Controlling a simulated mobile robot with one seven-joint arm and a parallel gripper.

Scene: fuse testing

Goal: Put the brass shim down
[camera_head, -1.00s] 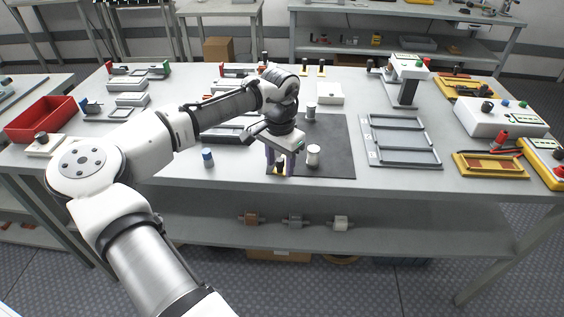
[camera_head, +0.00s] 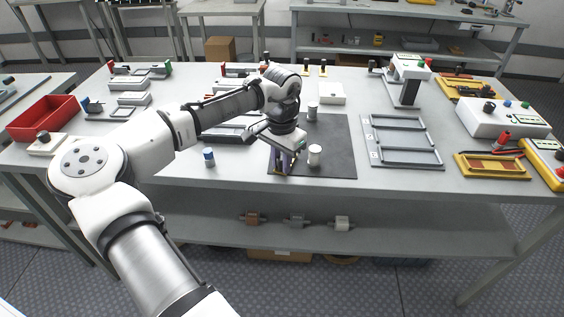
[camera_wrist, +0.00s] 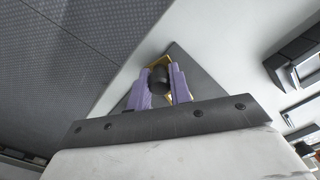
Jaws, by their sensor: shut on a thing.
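The brass shim (camera_wrist: 158,61) is a gold-coloured piece with a dark knob (camera_wrist: 158,80) on it. My gripper (camera_wrist: 160,85) has purple fingers on either side of the knob and is shut on it. In the head view my gripper (camera_head: 284,162) points down at the front left part of a dark mat (camera_head: 335,165) on the bench. The shim is mostly hidden there behind the fingers. It is low over the mat near its front edge; I cannot tell whether it touches.
A small blue-topped bottle (camera_head: 209,157) stands to the left. A grey slotted tray (camera_head: 403,140) lies right of the mat. The bench's front edge is close.

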